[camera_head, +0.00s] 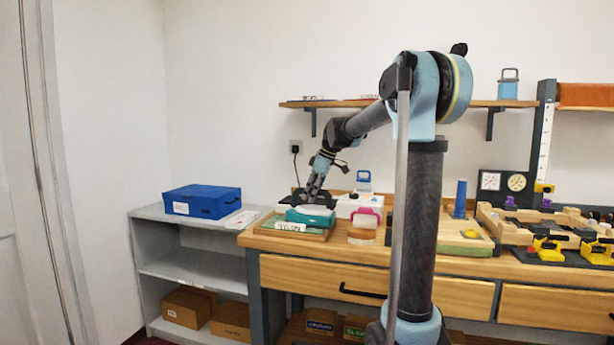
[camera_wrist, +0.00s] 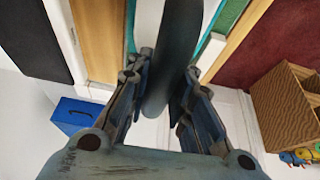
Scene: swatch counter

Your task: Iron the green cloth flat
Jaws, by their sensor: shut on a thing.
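In the head view my gripper (camera_head: 314,190) is at the left end of the wooden counter, pointing down at a teal and white iron (camera_head: 311,215). In the wrist view my gripper (camera_wrist: 170,95) is shut on a thick dark handle (camera_wrist: 172,55), which runs between the two fingers. The iron is over a wood-rimmed board (camera_head: 262,230). A green strip (camera_wrist: 232,15) shows beside the handle in the wrist view; I cannot tell whether it is the green cloth or the iron. The iron's underside and most of what lies below it are hidden.
A pink-handled block (camera_head: 362,232) and a white box (camera_head: 352,204) stand close to the right of the iron. A blue box (camera_head: 202,201) sits on the grey shelf unit at the left. A wall shelf (camera_head: 345,104) is above. Clamps and wooden fixtures (camera_head: 545,225) crowd the right.

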